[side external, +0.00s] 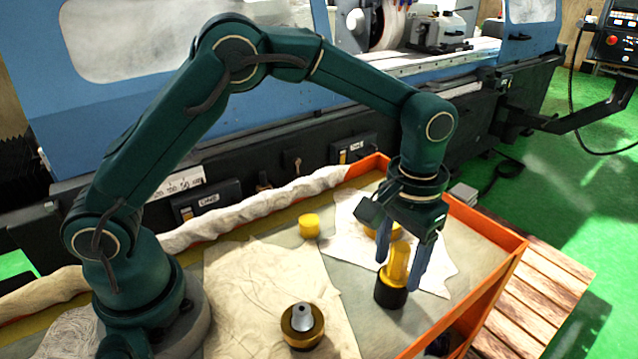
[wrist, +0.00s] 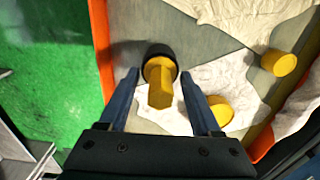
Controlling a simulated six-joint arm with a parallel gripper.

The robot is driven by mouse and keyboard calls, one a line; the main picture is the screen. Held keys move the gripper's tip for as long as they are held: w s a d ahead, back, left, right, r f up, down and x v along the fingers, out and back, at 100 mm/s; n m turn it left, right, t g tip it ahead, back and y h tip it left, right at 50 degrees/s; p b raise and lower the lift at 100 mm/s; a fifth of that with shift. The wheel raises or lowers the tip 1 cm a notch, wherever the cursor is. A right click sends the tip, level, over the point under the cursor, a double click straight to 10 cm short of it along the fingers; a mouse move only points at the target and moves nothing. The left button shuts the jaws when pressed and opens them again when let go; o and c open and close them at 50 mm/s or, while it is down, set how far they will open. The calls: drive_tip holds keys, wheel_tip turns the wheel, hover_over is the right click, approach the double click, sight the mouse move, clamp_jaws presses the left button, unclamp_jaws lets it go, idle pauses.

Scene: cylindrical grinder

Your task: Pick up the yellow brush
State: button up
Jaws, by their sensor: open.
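The yellow brush (side external: 396,268) has a yellow handle and a round black base. It stands upright in the orange-edged tray, base down. In the wrist view the brush (wrist: 160,84) lies between the two blue fingers, its black base just beyond their tips. My gripper (side external: 404,272) points down over the brush, with one finger on each side of the handle. In the wrist view my gripper (wrist: 157,80) is open, with gaps between both fingers and the handle.
A yellow cylinder (side external: 310,226) stands to the left, and another yellow piece (wrist: 220,108) sits on the white cloth close to my right finger. A black-and-yellow round part with a grey top (side external: 302,322) rests on the beige cloth. The orange tray wall (side external: 488,222) rises nearby.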

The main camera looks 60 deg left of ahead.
sight(402, 246)
drive_tip(key=shift+c, duration=0.3)
clamp_jaws()
drive_tip(key=shift+r, duration=0.45)
wheel_tip(402, 246, up, 4)
drive_tip(key=shift+f, duration=0.2)
drive_tip(key=a+r, duration=0.7)
drive_tip(key=a, duration=0.5)
drive_tip(key=w+f+t, duration=0.2)
drive_tip(key=w+t, duration=0.1)
drive_tip(key=w, duration=0.4)
drive_tip(key=shift+d+t, duration=0.2)
drive_tip(key=shift+t, duration=0.1)
